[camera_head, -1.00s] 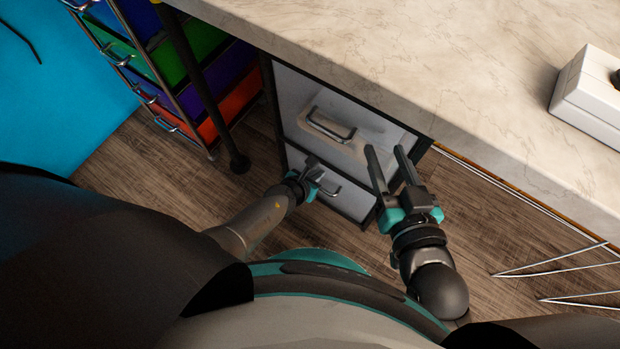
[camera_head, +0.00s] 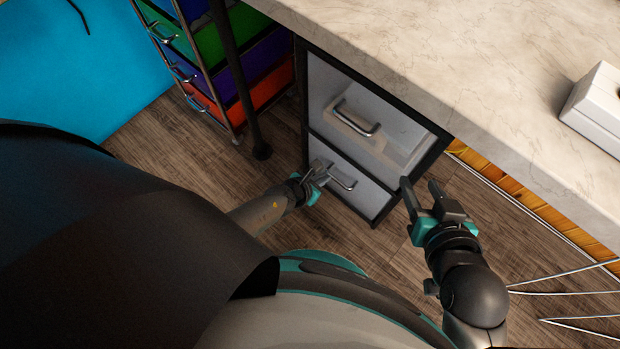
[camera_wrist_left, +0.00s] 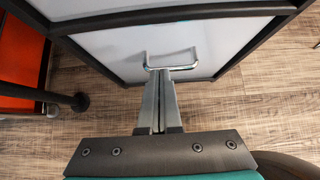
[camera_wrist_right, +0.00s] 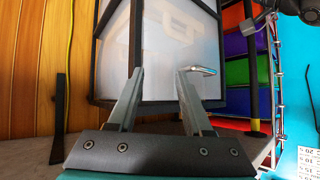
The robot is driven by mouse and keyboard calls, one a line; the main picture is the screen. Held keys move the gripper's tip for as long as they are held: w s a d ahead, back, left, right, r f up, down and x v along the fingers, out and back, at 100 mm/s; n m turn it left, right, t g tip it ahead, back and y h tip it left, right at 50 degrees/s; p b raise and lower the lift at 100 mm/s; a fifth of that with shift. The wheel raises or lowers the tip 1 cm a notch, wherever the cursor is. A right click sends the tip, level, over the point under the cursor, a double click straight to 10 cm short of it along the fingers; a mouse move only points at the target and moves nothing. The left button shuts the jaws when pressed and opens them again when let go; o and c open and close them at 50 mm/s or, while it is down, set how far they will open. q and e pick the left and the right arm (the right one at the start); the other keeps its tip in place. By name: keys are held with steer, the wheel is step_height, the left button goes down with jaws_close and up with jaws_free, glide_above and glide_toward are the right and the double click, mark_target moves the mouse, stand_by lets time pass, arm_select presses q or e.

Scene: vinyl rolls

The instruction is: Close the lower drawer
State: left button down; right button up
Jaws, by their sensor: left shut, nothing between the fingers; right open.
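The lower drawer (camera_head: 365,194) has a pale front and a metal handle (camera_head: 343,179). Its front looks about flush with the cabinet's dark frame; a small gap cannot be ruled out. My left gripper (camera_head: 320,166) is shut and empty, its tips at or very near the drawer front beside the handle. In the left wrist view the shut fingers (camera_wrist_left: 158,74) point at the handle (camera_wrist_left: 170,66); contact is unclear. My right gripper (camera_head: 420,183) is open and empty, in front of the cabinet's right side. Its open fingers (camera_wrist_right: 162,72) also face the cabinet in the right wrist view.
The upper drawer (camera_head: 400,133) with its own handle sits above, under a marble-look countertop (camera_head: 400,50). A dark table leg (camera_head: 240,100) and a rack of coloured drawers (camera_head: 205,50) stand at left. Wire legs (camera_head: 560,294) lie at lower right. Wooden floor in front is open.

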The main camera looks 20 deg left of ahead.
arm_select(q)
steer(key=p+v, duration=0.5)
steer(key=v, duration=0.2)
arm_select(e)
steer(key=s+d+f+g+h, duration=0.3)
steer(key=s+d+f+g, duration=0.1)
steer(key=s+d+g, duration=0.1)
steer(key=shift+d+m+g, duration=0.3)
steer(key=shift+d+g, duration=0.2)
steer(key=shift+d, duration=0.25)
arm_select(q)
steer(key=shift+s+r, duration=0.1)
steer(key=shift+s, duration=0.05)
